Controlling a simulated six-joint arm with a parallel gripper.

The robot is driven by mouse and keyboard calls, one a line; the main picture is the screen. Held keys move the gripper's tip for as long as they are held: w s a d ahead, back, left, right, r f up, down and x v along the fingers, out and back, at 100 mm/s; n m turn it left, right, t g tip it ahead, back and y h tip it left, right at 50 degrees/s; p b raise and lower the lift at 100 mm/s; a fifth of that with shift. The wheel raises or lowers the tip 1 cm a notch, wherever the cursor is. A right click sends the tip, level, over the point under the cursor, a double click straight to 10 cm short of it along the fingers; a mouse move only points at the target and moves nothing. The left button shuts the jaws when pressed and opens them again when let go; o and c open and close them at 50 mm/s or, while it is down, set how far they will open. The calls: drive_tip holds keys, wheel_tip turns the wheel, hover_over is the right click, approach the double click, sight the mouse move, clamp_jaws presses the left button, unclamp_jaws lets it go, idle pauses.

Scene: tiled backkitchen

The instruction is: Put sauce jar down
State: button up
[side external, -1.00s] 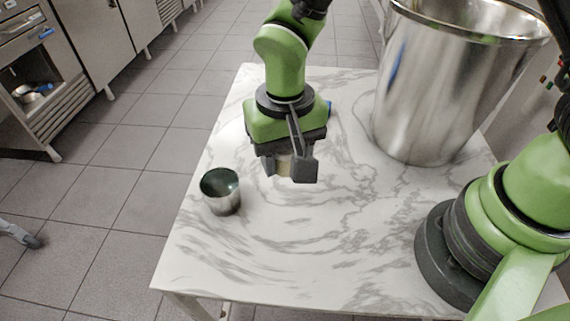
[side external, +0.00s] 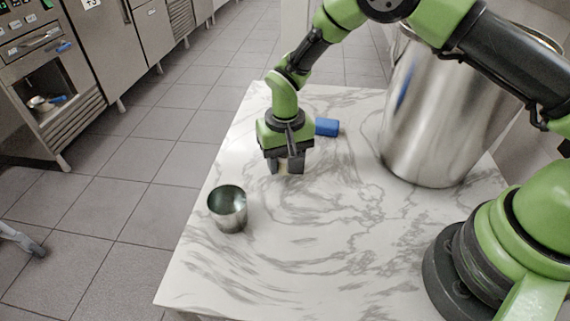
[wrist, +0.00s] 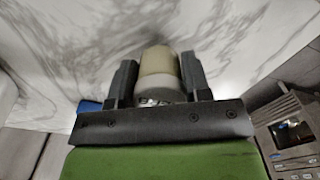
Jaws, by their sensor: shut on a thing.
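The sauce jar is between the fingers of my gripper (side external: 287,165), which is shut on it. In the wrist view the jar (wrist: 158,68) shows a beige-yellow part and a pale grey-white part with a shiny edge, between the two dark fingers (wrist: 158,80). In the side view the fingers hide nearly all of the jar. My gripper points down, low over the far left part of the marble table (side external: 330,230). I cannot tell whether the jar touches the tabletop.
A metal cup (side external: 228,210) stands near the table's left edge, nearer the camera than my gripper. A blue object (side external: 327,127) lies just right of my gripper. A large steel pot (side external: 430,120) stands at the right. The middle and front of the table are clear.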

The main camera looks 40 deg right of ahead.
drive_tip(key=shift+f, duration=0.8)
drive_tip(key=shift+f, duration=0.15)
drive_tip(key=o, duration=1)
drive_tip(key=shift+c, duration=0.2)
